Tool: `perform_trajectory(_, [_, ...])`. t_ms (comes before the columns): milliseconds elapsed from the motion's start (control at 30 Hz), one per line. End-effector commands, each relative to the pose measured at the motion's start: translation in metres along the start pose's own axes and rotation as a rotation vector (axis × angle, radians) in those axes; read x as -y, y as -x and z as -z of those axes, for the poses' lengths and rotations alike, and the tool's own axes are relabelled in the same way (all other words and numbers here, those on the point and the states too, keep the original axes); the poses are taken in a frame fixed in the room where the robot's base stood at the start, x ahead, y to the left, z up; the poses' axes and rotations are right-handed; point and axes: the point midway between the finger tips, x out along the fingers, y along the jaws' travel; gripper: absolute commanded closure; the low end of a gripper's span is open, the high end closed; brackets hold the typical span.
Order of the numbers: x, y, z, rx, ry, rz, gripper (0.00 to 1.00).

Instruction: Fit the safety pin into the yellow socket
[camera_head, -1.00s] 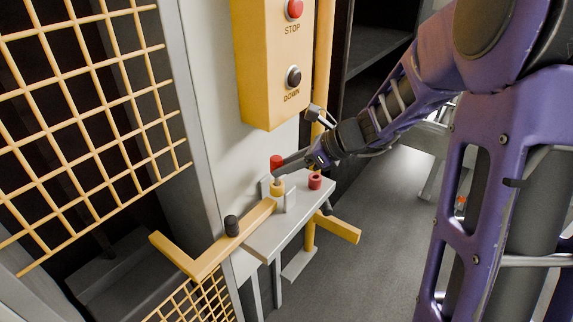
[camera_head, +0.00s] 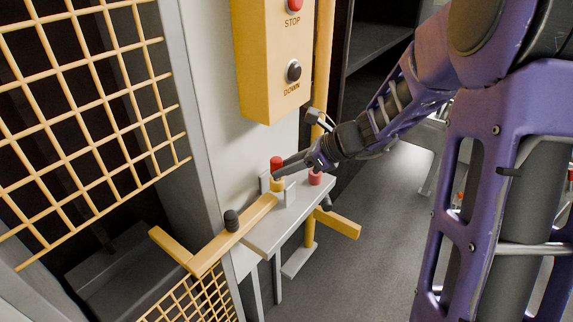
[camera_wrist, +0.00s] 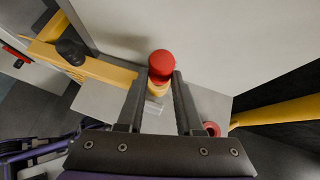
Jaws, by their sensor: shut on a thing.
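The safety pin shows as a red cap (camera_head: 277,163) at the shelf's back edge. It also shows as a round red top (camera_wrist: 162,64) in the wrist view. The yellow socket (camera_head: 278,185) is directly below the cap, and in the wrist view its yellow (camera_wrist: 157,89) shows just under the red. My gripper (camera_head: 283,174) reaches in from the right and is shut on the pin below its cap. In the wrist view its two fingers (camera_wrist: 160,77) flank the pin. The pin looks upright over the socket; the fingers hide how deep it sits.
A red ring-shaped socket (camera_head: 315,178) stands to the right on the grey shelf (camera_head: 272,229). A yellow bar (camera_head: 237,236) with a black knob (camera_head: 231,220) lies left. The yellow button box (camera_head: 270,68) hangs above. A yellow post (camera_head: 324,75) stands behind my gripper.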

Motion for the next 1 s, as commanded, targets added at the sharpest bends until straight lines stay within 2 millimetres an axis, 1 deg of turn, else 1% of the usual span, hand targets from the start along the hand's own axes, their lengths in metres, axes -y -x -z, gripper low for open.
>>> perform_trajectory(567, [-0.0003,-0.0077,0.0096,0.0,-0.001,-0.001,1.0])
perform_trajectory(600, [-0.0003,-0.0079,0.0099,0.0,-0.001,-0.001,0.63])
perform_trajectory(767, [-0.0002,-0.0076,0.0095,0.0,0.0,-0.001,0.34])
perform_trajectory(800, [-0.0002,-0.0076,0.0095,0.0,0.0,-0.001,0.3])
perform_trajectory(1000, [-0.0001,-0.0074,0.0093,0.0,0.0,0.0,0.3])
